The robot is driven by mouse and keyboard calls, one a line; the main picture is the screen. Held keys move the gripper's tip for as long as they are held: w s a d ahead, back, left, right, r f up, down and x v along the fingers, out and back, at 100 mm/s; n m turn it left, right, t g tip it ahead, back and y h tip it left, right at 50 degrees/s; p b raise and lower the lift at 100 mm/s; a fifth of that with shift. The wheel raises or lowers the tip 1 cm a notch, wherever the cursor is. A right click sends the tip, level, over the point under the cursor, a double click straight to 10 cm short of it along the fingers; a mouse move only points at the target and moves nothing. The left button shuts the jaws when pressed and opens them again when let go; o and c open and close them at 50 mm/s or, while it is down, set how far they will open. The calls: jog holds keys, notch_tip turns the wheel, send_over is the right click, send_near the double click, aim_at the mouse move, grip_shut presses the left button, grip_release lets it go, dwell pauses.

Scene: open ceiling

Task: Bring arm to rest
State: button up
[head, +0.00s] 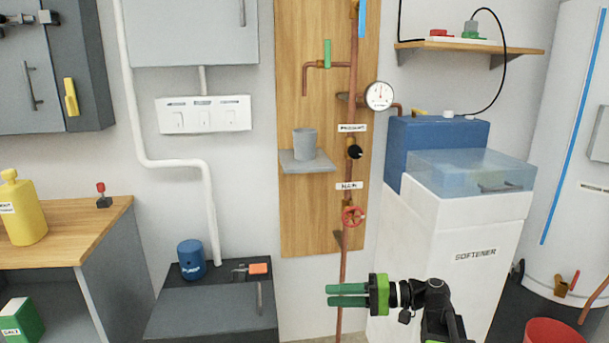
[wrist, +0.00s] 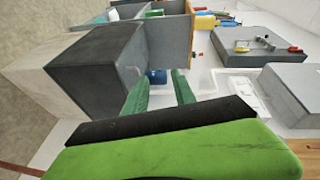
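My gripper (head: 329,294) is at the lower middle of the head view, its green fingers pointing left and the black arm behind it at the lower right. In the wrist view my gripper (wrist: 162,75) shows two green fingers standing apart with nothing held between them. A blue object shows beyond the gap, in the background. The arm is bent, and its lower part is cut off by the frame's bottom edge.
The white softener cabinet (head: 457,254) stands behind and right of the arm. The wooden panel (head: 309,217) with a red valve (head: 353,216) is behind the gripper. A grey cabinet with a blue pump (head: 191,260) stands left. A red bucket (head: 553,331) is at lower right.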

jog(key=s+a+f+g+h, duration=0.1)
jog(key=s+a+f+h, duration=0.15)
jog(key=f, duration=0.25)
jog(key=s+a+f+n+g+h+p, duration=0.1)
jog(key=f+h, duration=0.2)
jog(key=f, duration=0.1)
jog(key=s+a+f+g+h, duration=0.1)
jog(key=s+a+f+h, duration=0.15)
jog(key=f, duration=0.25)
jog(key=d+f+h, duration=0.5)
jog(key=d+h, duration=0.3)
jog(key=d, duration=0.5)
notch_tip(320, 180, up, 38)
jog(key=d+m+p, duration=0.1)
jog(key=p, duration=3.7)
jog(key=shift+s+f, duration=0.1)
jog(key=shift+f, duration=0.05)
jog(key=shift+c, duration=0.3)
